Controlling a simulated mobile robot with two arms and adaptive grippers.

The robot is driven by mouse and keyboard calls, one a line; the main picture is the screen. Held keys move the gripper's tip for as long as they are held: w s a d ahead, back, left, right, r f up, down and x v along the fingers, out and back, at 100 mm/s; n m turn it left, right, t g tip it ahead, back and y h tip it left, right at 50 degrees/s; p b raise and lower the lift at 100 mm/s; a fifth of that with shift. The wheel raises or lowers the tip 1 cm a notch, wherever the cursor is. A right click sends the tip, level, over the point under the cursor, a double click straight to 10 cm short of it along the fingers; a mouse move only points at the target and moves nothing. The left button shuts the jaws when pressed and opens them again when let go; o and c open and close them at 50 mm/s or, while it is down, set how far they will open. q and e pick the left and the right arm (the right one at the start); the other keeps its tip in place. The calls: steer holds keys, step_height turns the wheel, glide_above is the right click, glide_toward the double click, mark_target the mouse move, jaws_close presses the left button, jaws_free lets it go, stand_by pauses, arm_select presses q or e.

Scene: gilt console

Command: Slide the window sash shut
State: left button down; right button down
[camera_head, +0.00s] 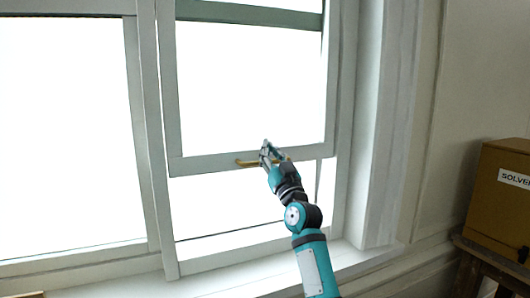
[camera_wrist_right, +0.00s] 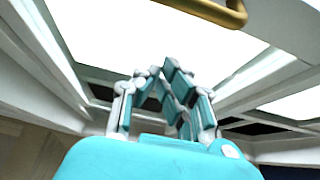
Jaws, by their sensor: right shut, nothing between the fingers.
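The window sash (camera_head: 225,162) is a pale frame on the right half of the window. It is raised, and a gap shows between its bottom rail and the sill (camera_head: 215,282). A brass handle (camera_head: 246,163) sits on the bottom rail; it also shows at the top of the right wrist view (camera_wrist_right: 222,10). My right gripper (camera_head: 267,146) is at the bottom rail, in front of the handle in the head view. Its fingers (camera_wrist_right: 172,78) are shut and empty, and the handle is not between them. Whether they touch the handle or rail is unclear. My left gripper is not in view.
A cardboard box (camera_head: 500,205) with a solvent label stands on a wooden table (camera_head: 490,262) at the right. A fixed pane (camera_head: 65,130) fills the left half of the window. The wall and window reveal (camera_head: 385,130) lie right of the sash.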

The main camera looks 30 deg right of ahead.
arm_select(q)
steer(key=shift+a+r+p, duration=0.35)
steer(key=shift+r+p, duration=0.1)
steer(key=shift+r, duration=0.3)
arm_select(e)
steer(key=w+f, duration=0.2)
steer(key=shift+w+d+f, duration=0.1)
steer(key=shift+w+f, duration=0.3)
